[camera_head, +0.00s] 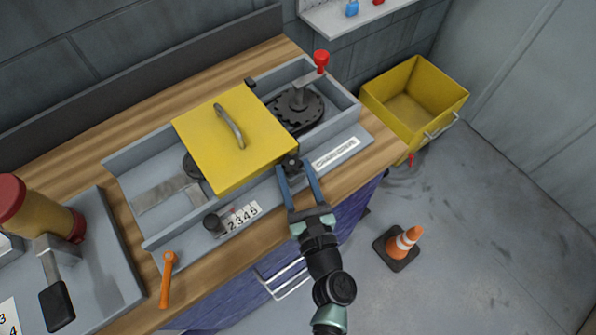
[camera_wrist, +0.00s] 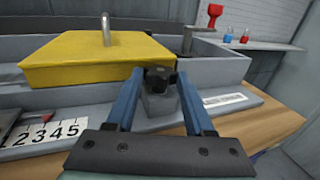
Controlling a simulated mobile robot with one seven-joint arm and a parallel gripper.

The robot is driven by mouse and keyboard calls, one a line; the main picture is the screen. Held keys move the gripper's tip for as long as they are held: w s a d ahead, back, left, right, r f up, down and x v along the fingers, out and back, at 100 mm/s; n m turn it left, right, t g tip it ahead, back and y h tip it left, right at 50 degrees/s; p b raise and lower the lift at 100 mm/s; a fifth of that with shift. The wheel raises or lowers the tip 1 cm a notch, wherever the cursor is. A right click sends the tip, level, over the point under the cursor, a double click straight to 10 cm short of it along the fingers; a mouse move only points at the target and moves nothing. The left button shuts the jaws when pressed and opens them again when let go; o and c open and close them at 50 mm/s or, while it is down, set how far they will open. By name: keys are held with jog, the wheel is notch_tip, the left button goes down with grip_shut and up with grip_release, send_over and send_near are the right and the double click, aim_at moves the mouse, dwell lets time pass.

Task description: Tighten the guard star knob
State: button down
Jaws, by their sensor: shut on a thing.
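The guard star knob (camera_wrist: 160,78) is a small black lobed knob on a grey block at the front corner of the yellow guard (camera_wrist: 85,58). In the head view the knob (camera_head: 291,163) sits at the right front edge of the yellow guard (camera_head: 220,150), which has a grey handle. My gripper (camera_head: 297,170) reaches in from the front with blue fingers. In the wrist view my gripper (camera_wrist: 160,88) has one finger on each side of the knob, shut on it. The knob's underside and thread are hidden.
A red-knobbed lever (camera_head: 321,62) stands at the back right of the grey machine tray. A dark knob (camera_head: 213,222) and number scale lie front left, near an orange lever (camera_head: 167,275). A yellow bin (camera_head: 445,90) and traffic cone (camera_head: 404,241) stand on the floor.

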jog(key=m+h+b, duration=0.1)
jog(key=h+b, duration=0.1)
jog(key=b, duration=0.1)
jog(key=m+h+b, duration=0.1)
jog(key=h, duration=0.1)
jog(key=shift+s+a+f+m+t, duration=0.1)
jog(key=shift+a+f+m+t, duration=0.2)
jog(key=shift+a, duration=0.05)
jog(key=m+h+b, duration=0.1)
jog(key=h+b, duration=0.1)
jog(key=shift+a+r+b, duration=0.1)
jog(key=shift+r+b, duration=0.1)
jog(key=shift+b, duration=0.2)
jog(key=shift+r, duration=0.1)
jog(key=shift+c, duration=1.4)
grip_release()
jog(key=shift+a+r, duration=0.1)
jog(key=shift+a, duration=0.05)
jog(key=shift+r+p, duration=0.1)
jog(key=shift+p, duration=0.25)
